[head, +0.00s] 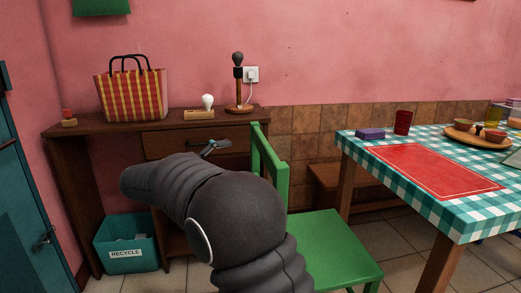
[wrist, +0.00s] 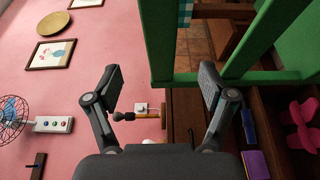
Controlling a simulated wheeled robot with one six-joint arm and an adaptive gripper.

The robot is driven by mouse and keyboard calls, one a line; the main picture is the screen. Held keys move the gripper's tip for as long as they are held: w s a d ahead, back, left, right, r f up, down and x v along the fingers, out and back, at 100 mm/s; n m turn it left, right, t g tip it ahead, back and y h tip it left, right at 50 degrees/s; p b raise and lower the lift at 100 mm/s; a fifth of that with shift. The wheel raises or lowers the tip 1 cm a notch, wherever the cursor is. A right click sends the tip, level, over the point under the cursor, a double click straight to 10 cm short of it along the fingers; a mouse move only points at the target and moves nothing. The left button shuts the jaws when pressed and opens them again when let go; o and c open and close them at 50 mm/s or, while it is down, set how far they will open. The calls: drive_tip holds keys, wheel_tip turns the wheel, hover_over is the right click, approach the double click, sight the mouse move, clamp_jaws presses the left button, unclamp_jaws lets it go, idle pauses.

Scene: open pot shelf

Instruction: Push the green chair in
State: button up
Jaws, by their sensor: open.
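The green chair (head: 330,250) stands left of the table with the checked cloth (head: 345,145). Its seat is on the side toward the table, and its slatted back (head: 268,165) is on the side toward my arm. My arm hides part of the back and the lower left of the chair. My gripper (head: 212,147) shows small beyond my arm, left of the chair back. In the wrist view my gripper (wrist: 157,85) is open, with nothing held. Green bars of the chair back (wrist: 155,40) lie just ahead of the fingers; I cannot tell whether they touch.
A brown desk (head: 85,128) along the wall holds a checked bag (head: 130,95), a lamp (head: 238,85) and small items. A teal recycle bin (head: 128,255) stands below. A bench (head: 325,180) sits behind the table. Tiled floor shows between chair and table leg (head: 440,265).

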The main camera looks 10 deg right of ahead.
sight(261, 151)
drive_tip(key=p+x, duration=0.1)
drive_tip(key=x, duration=1.1)
drive_tip(key=shift+w+d, duration=0.1)
drive_tip(key=shift+d, duration=0.3)
drive_tip(key=shift+c, duration=0.2)
